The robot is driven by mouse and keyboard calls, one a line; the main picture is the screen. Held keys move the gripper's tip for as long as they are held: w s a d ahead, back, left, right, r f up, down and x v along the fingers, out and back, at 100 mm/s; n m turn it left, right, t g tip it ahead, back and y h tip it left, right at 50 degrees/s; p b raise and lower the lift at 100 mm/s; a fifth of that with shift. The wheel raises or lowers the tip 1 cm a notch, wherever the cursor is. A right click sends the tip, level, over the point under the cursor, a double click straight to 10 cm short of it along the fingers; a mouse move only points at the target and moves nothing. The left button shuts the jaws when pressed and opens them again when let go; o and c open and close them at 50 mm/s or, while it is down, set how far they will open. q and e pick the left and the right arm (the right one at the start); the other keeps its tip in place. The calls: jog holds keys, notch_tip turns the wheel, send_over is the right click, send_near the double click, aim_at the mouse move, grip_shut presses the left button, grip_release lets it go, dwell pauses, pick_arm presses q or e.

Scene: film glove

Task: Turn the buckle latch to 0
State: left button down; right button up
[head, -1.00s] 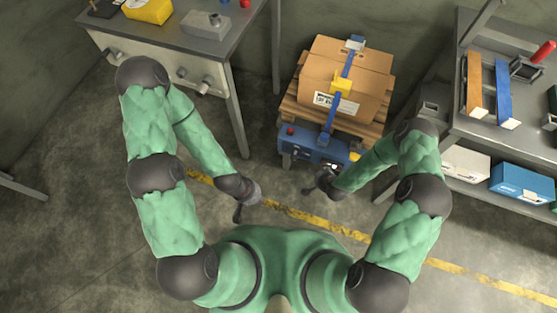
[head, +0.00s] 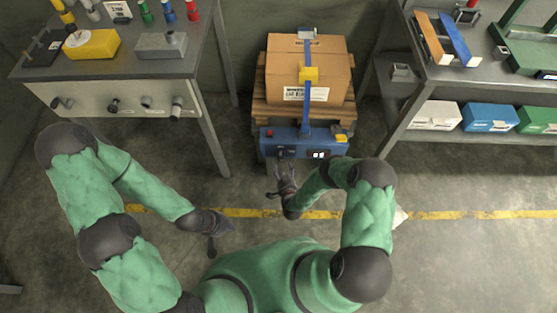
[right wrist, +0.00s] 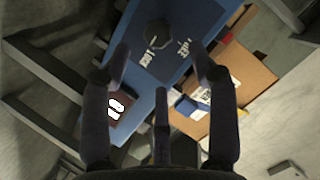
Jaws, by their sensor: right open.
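A blue control panel (head: 315,137) with a lit display (head: 319,154) fronts the strapped cart. In the right wrist view, a dark many-sided knob (right wrist: 158,33) sits on the blue panel (right wrist: 190,20), with small white markings beside it. I cannot read these markings surely. A yellow buckle (head: 309,74) sits on the blue strap over the carton. My right gripper (head: 284,178) is just in front of the panel. Its fingers (right wrist: 162,62) are spread and empty, with the knob beyond their tips. My left gripper (head: 217,233) hangs low at the left, its finger opening unclear.
The carton (head: 330,75) rests on a wooden pallet (head: 258,112). A workbench (head: 130,95) stands left, with a yellow box and a grey box on it. A shelf (head: 440,85) with boxes stands right. The floor between is clear, crossed by a yellow line.

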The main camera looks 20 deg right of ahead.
aim_at(281, 160)
jog(key=b+x, duration=0.3)
jog(key=x, duration=0.5)
jog(key=shift+w+f, duration=0.2)
jog(key=shift+w, duration=0.1)
jog(key=shift+r, duration=0.1)
jog(key=c, duration=1.1)
